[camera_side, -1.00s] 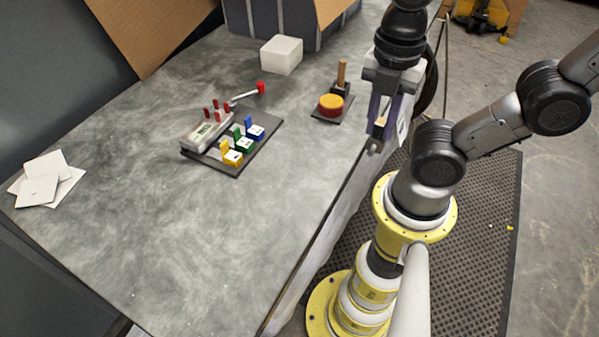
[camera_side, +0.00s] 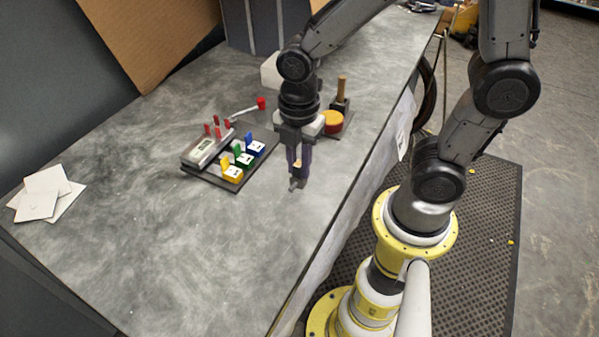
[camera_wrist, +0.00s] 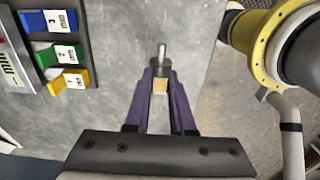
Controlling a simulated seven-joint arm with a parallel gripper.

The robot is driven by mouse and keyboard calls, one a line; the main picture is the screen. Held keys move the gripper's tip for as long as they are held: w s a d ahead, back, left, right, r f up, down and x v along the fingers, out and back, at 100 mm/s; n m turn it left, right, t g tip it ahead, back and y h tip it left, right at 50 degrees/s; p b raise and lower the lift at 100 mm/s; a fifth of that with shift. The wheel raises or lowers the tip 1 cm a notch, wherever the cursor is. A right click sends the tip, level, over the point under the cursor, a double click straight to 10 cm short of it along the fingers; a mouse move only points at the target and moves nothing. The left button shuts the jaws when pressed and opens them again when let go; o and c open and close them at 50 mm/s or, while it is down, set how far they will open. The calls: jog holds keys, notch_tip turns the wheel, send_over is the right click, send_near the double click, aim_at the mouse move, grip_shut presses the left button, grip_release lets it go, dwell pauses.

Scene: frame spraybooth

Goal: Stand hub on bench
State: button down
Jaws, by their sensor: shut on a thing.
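My gripper (camera_side: 299,165) points down over the grey bench (camera_side: 200,245), right of the tray of coloured blocks. In the wrist view its purple fingers (camera_wrist: 161,76) are shut on a small grey metal part, which I take to be the hub (camera_wrist: 161,56). A narrow metal stub sticks out from it, and a tan patch shows between the fingers. In the side view the hub (camera_side: 294,184) shows below the fingertips, small and partly hidden. I cannot tell whether it touches the bench.
A dark tray (camera_side: 232,184) holds yellow, green and blue labelled blocks and a grey device with red pegs. A red-tipped rod (camera_side: 246,109), white box (camera_side: 271,72) and round orange-yellow pad (camera_side: 332,122) stand behind. White cards (camera_side: 47,192) lie left. The bench front is clear.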

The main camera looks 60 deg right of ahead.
jog(key=shift+f, duration=1.4)
jog(key=shift+f, duration=0.1)
jog(key=c, duration=0.8)
grip_release()
jog(key=shift+o, duration=0.2)
